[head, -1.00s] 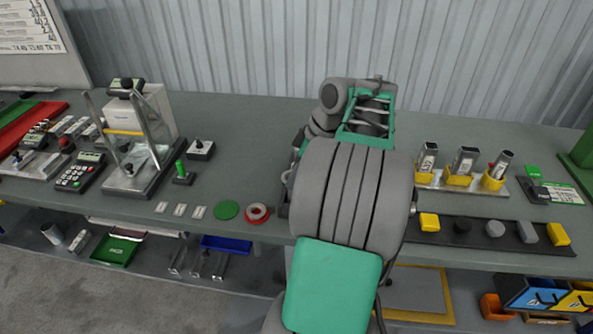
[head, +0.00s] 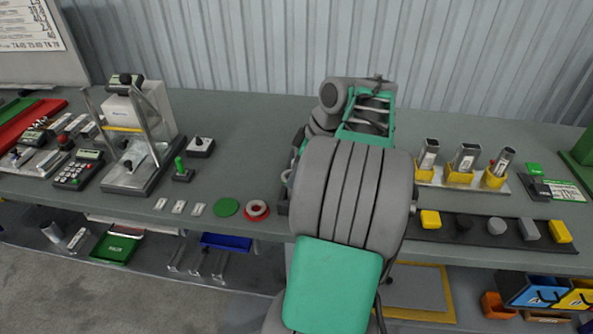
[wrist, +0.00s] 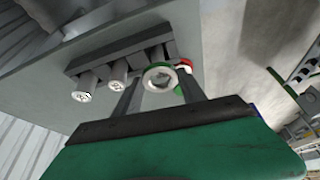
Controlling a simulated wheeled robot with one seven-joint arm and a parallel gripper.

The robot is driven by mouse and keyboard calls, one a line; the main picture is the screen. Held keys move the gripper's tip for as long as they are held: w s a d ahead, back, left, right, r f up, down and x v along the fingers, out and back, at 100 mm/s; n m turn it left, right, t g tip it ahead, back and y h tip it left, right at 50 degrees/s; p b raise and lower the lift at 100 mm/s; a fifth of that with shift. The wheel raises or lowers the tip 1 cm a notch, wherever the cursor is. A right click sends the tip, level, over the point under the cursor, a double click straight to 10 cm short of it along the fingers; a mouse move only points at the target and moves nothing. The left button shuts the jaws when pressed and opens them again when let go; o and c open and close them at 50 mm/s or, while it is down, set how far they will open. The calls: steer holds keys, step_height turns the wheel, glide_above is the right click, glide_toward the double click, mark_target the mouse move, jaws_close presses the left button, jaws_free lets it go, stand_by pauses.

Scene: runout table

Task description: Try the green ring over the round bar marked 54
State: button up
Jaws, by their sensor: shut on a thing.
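In the wrist view the green ring (wrist: 148,71) is held between the fingertips of my gripper (wrist: 159,82), its pale face towards the camera. Beyond it a dark block (wrist: 120,50) carries several round bars. Two bars with marked pale ends, a left one (wrist: 84,95) and a middle one (wrist: 117,82), stand to the left of the ring. The marks are too small to read surely, so I cannot tell which bar is 54. Another bar lies partly behind the ring; I cannot tell whether the ring is around it. In the head view my arm hides the gripper and bars.
A red ring (head: 257,205) and a green disc (head: 226,208) lie near the bench's front edge. Yellow holders with metal tubes (head: 465,158) and a dark strip of small blocks (head: 480,233) are at right. A metal-framed device (head: 140,150) stands at left.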

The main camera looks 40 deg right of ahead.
steer(key=shift+f+b, duration=0.45)
steer(key=shift+f, duration=0.1)
steer(key=o, duration=1.6)
steer(key=shift+r, duration=0.1)
